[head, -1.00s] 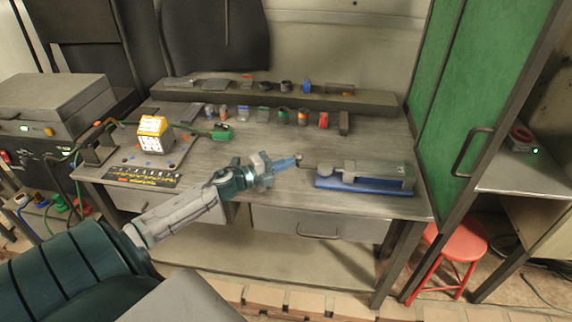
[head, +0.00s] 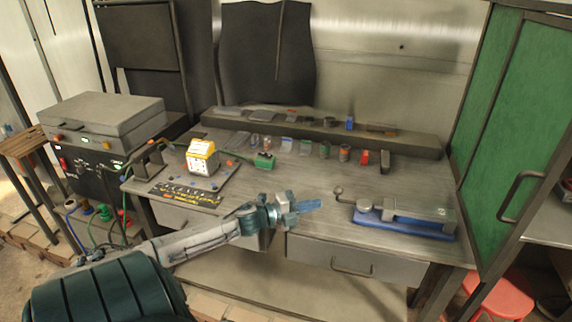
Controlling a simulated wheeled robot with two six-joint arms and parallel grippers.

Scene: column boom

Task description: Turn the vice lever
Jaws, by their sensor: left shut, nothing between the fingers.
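The vice (head: 420,211) is a grey metal body on a blue base (head: 405,228), at the right front of the workbench. Its lever (head: 345,197) sticks out from the left end of the vice and ends in a small round knob. My left gripper (head: 312,205) is shut and empty, with bluish fingers pointing right. It is to the left of the lever, with a small gap between them in the picture. My right gripper is not in view.
The workbench (head: 300,180) has a raised back shelf (head: 400,142) and several small items in a row. A white and yellow box (head: 202,158) stands at its left. A green cabinet (head: 520,120) stands close on the right. Drawers (head: 355,258) are below the top.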

